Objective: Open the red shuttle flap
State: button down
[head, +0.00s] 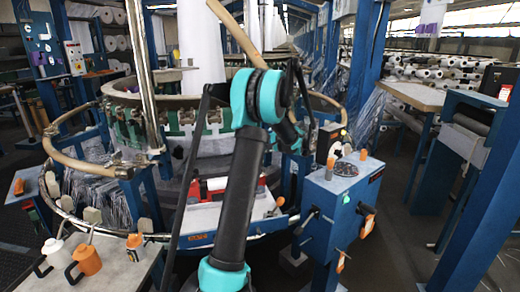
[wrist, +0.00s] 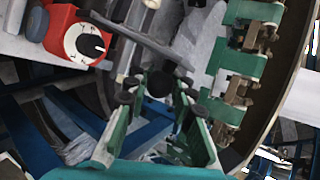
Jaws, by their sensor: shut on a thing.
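The red shuttle (head: 194,190) lies on the loom ring in the head view, with a white roll in it and my arm crossing its front. In the wrist view its red end (wrist: 60,22) is at upper left, with a round white face and a black knob. A dark grey bar (wrist: 140,38), which looks like the shuttle's flap, slants from there down to the right. My gripper (wrist: 158,82) has its two green fingers partly apart, with dark tips at the bar's lower end, shut on it. The exact contact is hard to see. My gripper is hidden in the head view.
A blue control box (head: 340,205) with orange-handled switches stands right of the ring. A side table (head: 125,262) at lower left holds orange and white containers. The loom's curved rim (wrist: 275,90) and green brackets are close on the right in the wrist view.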

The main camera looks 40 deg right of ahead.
jog(key=shift+s+d, duration=0.1)
jog(key=c, duration=1.3)
grip_release()
jog(key=shift+o, duration=0.2)
